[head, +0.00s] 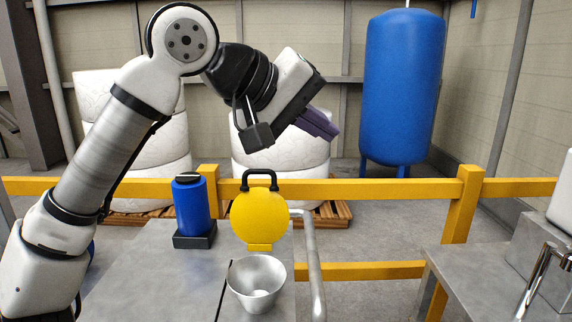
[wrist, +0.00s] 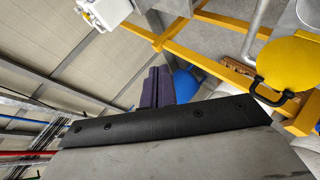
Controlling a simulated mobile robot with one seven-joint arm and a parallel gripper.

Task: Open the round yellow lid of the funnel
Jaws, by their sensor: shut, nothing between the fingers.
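The round yellow lid (head: 259,216) stands upright at the back of the funnel, with its black handle (head: 259,176) at the top. The metal funnel (head: 257,284) on the bench is uncovered, and its inside shows. The lid also shows at the right edge of the wrist view (wrist: 290,64), with its handle beside it. My gripper (head: 331,132) is up in the air, above and to the right of the lid and apart from it. Its purple fingers (wrist: 157,86) are together with nothing between them.
A blue canister (head: 191,206) stands on the bench left of the lid. A metal rail (head: 314,262) runs along the bench's right edge. A yellow fence (head: 385,188) crosses behind. A blue tank (head: 403,85) stands beyond it. A second metal bench with a tap (head: 537,280) is at right.

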